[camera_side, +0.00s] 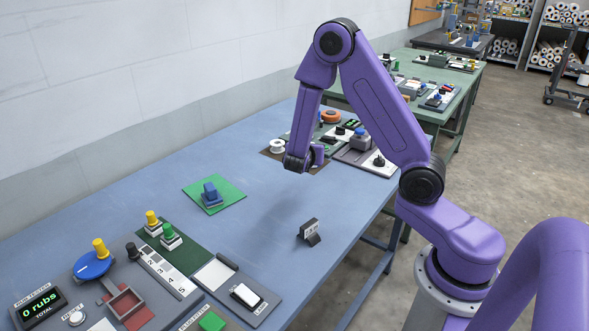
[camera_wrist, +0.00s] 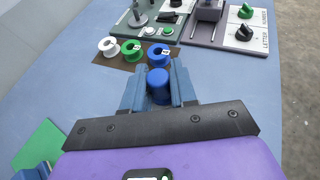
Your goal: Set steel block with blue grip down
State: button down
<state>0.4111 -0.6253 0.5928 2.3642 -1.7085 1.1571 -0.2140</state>
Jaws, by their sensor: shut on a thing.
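My gripper (camera_wrist: 158,78) is shut on a blue cylindrical grip (camera_wrist: 158,88), seen from above between its two blue-grey fingers in the wrist view. I take it for the grip of the steel block; the steel part below it is hidden by the grip and fingers. In the side view my gripper (camera_side: 298,162) is above the far half of the blue table, close to the brown mat. What it holds cannot be made out there.
A green mat (camera_side: 232,187) with a blue piece (camera_side: 211,193) lies left of my gripper. White (camera_wrist: 107,47), green (camera_wrist: 131,49) and blue (camera_wrist: 157,55) spools lie ahead. A small dark sign (camera_side: 309,231) stands nearer. The table between mat and sign is clear.

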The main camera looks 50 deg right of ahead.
jog(key=w+d+f, duration=0.1)
jog(key=w+f, duration=0.3)
jog(key=w+d+f, duration=0.1)
jog(key=w+f, duration=0.1)
jog(key=w, duration=0.1)
jog(key=shift+d+f, duration=0.3)
jog(key=shift+f, duration=0.1)
jog(key=shift+w+f, duration=0.15)
jog(key=shift+f, duration=1.55)
jog(key=shift+f, duration=0.15)
jog(key=c, duration=0.9)
grip_release()
